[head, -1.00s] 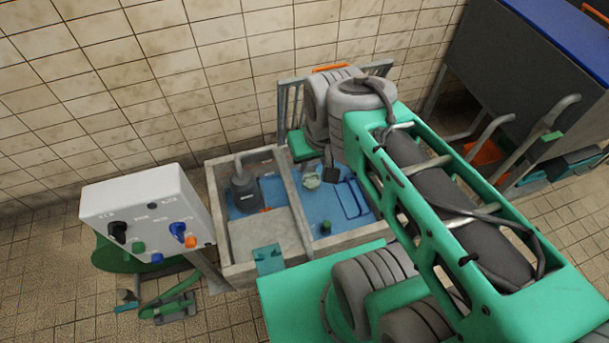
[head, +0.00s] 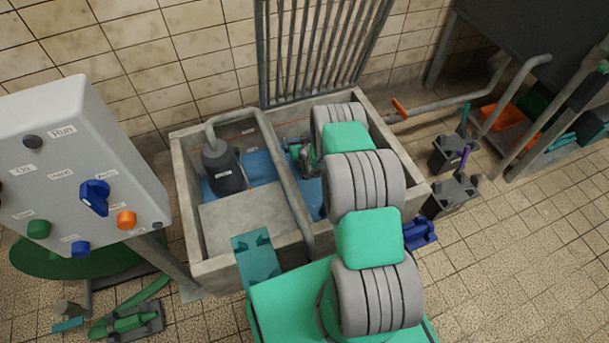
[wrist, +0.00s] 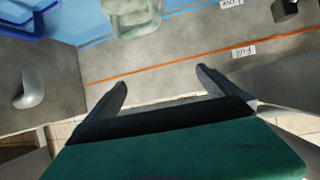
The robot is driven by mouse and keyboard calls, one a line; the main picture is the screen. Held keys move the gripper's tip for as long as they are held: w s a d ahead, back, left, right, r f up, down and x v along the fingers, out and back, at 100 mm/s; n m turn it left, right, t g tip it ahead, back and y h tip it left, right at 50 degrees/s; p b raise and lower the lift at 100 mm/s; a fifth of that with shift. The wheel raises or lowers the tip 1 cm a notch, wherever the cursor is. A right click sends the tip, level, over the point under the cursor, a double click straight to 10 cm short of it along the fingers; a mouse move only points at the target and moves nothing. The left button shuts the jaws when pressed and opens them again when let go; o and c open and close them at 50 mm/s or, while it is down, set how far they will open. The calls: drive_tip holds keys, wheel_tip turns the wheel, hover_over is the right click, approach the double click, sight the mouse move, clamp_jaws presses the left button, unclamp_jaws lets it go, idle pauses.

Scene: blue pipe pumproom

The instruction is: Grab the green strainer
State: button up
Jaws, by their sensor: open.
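The green strainer is most likely the pale green, see-through piece (wrist: 133,18) at the top edge of the wrist view, over blue water and partly cut off. My gripper (wrist: 162,80) is open and empty there, its two dark fingers spread and apart from that piece. Behind the fingers lies a grey wall with an orange line. In the head view my arm reaches down into the right part of the concrete basin (head: 204,270). The arm and the gripper end hide much of that part, and I cannot clearly make out the strainer there.
A grey pipe (head: 283,170) runs over the basin from a dark pump (head: 222,168). A metal grate (head: 325,50) stands behind. A white control box (head: 75,165) is at left. A blue-framed item (wrist: 30,18) lies near the strainer. Dark blocks stand right of the basin.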

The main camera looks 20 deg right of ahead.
drive_tip(key=shift+m+t+h, duration=0.3)
drive_tip(key=shift+t+h, duration=0.1)
drive_tip(key=shift+t, duration=0.4)
drive_tip(key=s+f+b, duration=0.1)
drive_tip(key=f, duration=0.3)
drive_tip(key=s+d+f+b, duration=0.1)
drive_tip(key=f, duration=0.3)
drive_tip(key=s+f+b, duration=0.1)
drive_tip(key=s+f, duration=0.1)
drive_tip(key=f, duration=0.2)
drive_tip(key=shift+d+f, duration=0.15)
drive_tip(key=shift+d, duration=0.15)
drive_tip(key=shift+w+f+b, duration=0.2)
drive_tip(key=shift+b, duration=0.1)
drive_tip(key=b+x, duration=0.4)
drive_tip(key=x, duration=0.2)
drive_tip(key=shift+w+f, duration=0.1)
drive_tip(key=shift+w, duration=0.45)
drive_tip(key=shift+r, duration=0.2)
drive_tip(key=c, duration=1.3)
drive_tip(key=shift+c, duration=0.4)
drive_tip(key=shift+r, duration=0.15)
